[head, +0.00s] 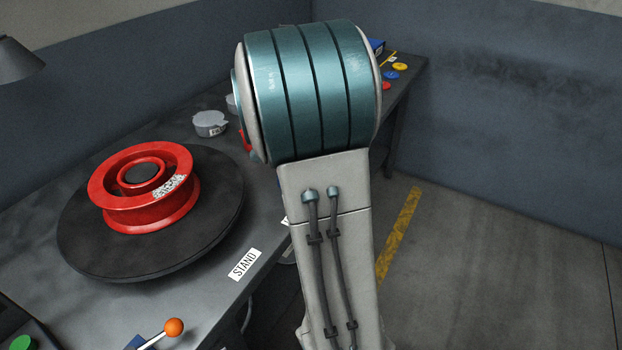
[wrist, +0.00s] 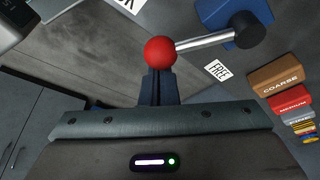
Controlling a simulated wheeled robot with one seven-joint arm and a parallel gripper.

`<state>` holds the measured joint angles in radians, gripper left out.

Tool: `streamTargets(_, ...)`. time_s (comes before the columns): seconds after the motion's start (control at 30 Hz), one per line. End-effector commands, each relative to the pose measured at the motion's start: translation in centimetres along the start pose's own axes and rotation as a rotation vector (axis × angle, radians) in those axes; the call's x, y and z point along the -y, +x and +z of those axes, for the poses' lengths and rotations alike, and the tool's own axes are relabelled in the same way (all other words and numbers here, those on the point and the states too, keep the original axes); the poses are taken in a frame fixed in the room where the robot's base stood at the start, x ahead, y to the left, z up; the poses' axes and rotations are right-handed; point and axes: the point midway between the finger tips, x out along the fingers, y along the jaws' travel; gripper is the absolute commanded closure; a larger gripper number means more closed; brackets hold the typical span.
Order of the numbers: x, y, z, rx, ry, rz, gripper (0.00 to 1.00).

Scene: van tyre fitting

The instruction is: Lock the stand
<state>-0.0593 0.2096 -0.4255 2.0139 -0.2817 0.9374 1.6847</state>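In the wrist view, a lever with a red ball knob (wrist: 160,51) has a metal rod (wrist: 205,40) running right to a dark pivot on a blue base (wrist: 222,15). A FREE label (wrist: 217,70) lies below the rod; another label (wrist: 130,4), cut off and ending in K, is at the top edge. My gripper (wrist: 160,76) has its fingers together, right at the knob; whether they touch it I cannot tell. In the head view the stand is a dark round turntable (head: 85,235) bearing a red wheel rim (head: 150,215). My arm hides the gripper there.
A STAND label (head: 244,264) is on the bench edge. An orange-knobbed lever (head: 174,327) is at the front. A grey lidded pot (head: 209,123) stands behind the turntable. Blocks marked COARSE (wrist: 287,80) and MEDIUM (wrist: 291,101) lie right of my gripper. Open floor lies right of the bench.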

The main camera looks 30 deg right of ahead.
Motion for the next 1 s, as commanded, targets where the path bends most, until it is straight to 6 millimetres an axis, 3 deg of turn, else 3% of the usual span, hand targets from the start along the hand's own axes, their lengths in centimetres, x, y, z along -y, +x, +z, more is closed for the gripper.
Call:
streamTargets(0.5,0.0,0.1,0.2,0.003,-0.006,0.0,1.0)
streamTargets(0.77,0.1,2.1,-2.9,0.002,-0.002,0.002,1.0)
streamTargets(1.0,0.4,-3.9,-3.2,0.002,-0.008,-0.006,1.0)
